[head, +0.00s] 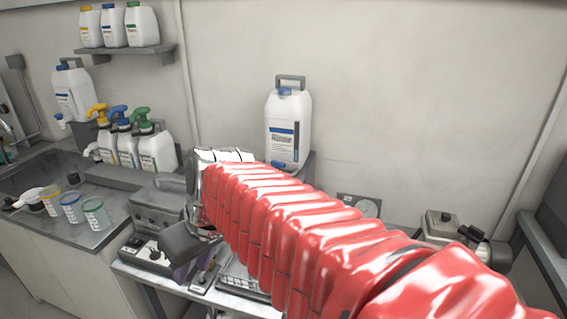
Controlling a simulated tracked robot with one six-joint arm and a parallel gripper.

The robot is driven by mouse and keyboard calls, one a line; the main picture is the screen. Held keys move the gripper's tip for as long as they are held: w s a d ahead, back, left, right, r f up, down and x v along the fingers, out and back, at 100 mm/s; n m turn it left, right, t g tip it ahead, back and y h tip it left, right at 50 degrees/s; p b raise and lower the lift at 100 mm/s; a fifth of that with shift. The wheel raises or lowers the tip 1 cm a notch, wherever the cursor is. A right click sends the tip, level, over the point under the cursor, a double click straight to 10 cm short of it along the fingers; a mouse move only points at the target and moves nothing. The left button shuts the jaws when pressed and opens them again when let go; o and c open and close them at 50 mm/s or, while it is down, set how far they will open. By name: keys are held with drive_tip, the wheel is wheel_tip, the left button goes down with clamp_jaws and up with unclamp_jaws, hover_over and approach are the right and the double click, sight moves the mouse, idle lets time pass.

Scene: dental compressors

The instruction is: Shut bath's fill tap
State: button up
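My arm, in a red ribbed sleeve, reaches from the lower right to the middle of the head view. My gripper (183,243) is at its far end, over the bench, with a dark part pointing down and left. Its fingertips are not clear, and I cannot tell whether it is open or shut. A grey box-shaped unit (157,204), possibly the bath, stands just left of the gripper. A white jerrycan (288,128) with a blue label stands upright behind the arm.
A sink counter (50,240) at left holds several measuring cups (71,207) and pump bottles (155,150). A white canister with a small tap (72,92) stands behind them. A grey device (440,226) stands at right.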

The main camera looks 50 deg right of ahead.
drive_tip(key=w+d+r+y, duration=0.2)
drive_tip(key=w+d, duration=0.7)
drive_tip(key=d, duration=0.3)
drive_tip(key=n+t, duration=0.3)
drive_tip(key=t, duration=0.5)
approach(281, 163)
drive_tip(key=v, duration=0.5)
drive_tip(key=shift+s+d+f, duration=0.15)
drive_tip(key=shift+s+d, duration=0.2)
drive_tip(key=shift+d, duration=0.05)
drive_tip(key=x, duration=1.4)
drive_tip(key=shift+a+r, duration=0.15)
drive_tip(key=shift+r, duration=0.1)
drive_tip(key=shift+c, duration=0.2)
